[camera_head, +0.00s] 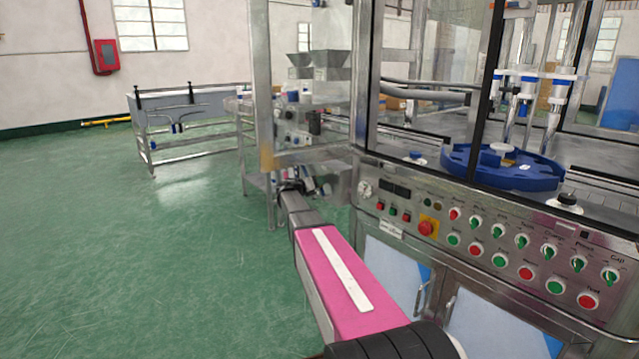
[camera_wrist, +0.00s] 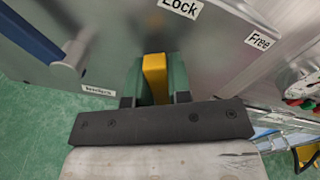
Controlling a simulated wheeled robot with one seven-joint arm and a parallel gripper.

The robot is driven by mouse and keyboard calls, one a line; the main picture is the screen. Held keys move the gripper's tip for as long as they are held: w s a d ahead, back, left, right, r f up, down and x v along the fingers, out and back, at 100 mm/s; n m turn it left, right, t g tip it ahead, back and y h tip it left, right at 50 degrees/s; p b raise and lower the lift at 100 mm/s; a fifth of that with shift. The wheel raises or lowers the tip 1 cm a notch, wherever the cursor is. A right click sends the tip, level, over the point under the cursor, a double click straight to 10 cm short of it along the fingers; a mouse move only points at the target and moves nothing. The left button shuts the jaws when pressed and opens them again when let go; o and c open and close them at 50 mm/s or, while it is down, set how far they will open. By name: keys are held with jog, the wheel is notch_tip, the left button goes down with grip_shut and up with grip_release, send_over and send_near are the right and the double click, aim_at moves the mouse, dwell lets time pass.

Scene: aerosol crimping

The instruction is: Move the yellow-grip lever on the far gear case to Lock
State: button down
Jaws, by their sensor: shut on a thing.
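The yellow grip (camera_wrist: 155,72) of the lever shows in the wrist view, standing between the two green fingers of my gripper (camera_wrist: 156,84). My gripper is shut on it. The grey metal face of the gear case (camera_wrist: 215,62) lies beyond. A "Lock" label (camera_wrist: 180,8) sits at the top, just right of the grip's line, and a "Free" label (camera_wrist: 259,40) sits farther right. The lever's pivot is hidden. In the head view my arm reaches out to the machine's far left end, and the lever cannot be made out there.
A blue bar (camera_wrist: 32,36) with a grey rounded end is left of the grip, near another small label (camera_wrist: 97,91). In the head view, the control panel (camera_head: 480,245) with buttons and switches runs along my arm's right. Green floor (camera_head: 150,260) is clear at left.

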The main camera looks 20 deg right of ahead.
jog(key=c, duration=1.1)
grip_release()
jog(key=shift+o, duration=0.2)
jog(key=shift+a, duration=0.15)
jog(key=v, duration=1)
jog(key=shift+a, duration=0.3)
jog(key=shift+s, duration=0.1)
